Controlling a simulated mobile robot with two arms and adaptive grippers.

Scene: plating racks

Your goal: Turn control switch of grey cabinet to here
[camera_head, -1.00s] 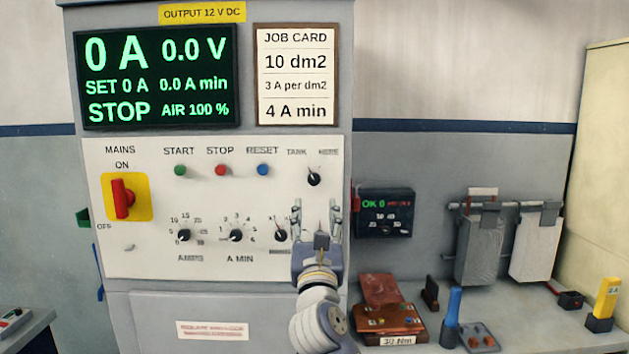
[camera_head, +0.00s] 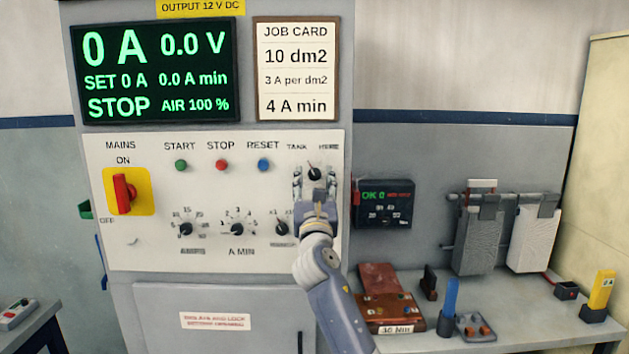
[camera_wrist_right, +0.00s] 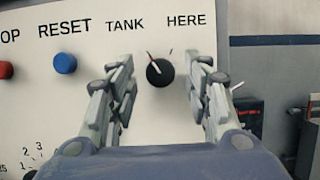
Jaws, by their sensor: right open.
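The grey cabinet (camera_head: 215,292) carries a white panel. The control switch (camera_head: 314,173) is a small black knob at the panel's upper right, below the words TANK and HERE. In the right wrist view the knob (camera_wrist_right: 160,72) has a pale pointer line tilted up and left, toward TANK. My right gripper (camera_head: 315,178) is in front of the knob in the head view. Its open fingers (camera_wrist_right: 158,85) stand to the left and right of the knob in the wrist view, with a gap on both sides. Whether the fingertips reach the panel cannot be told. My left gripper is not in view.
The blue RESET button (camera_head: 263,165) and red STOP button (camera_head: 221,165) are left of the knob. A lower dial (camera_head: 282,229) sits beneath. A red mains switch (camera_head: 123,194) is at the panel's left. A bench (camera_head: 540,310) with tools stands on the right.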

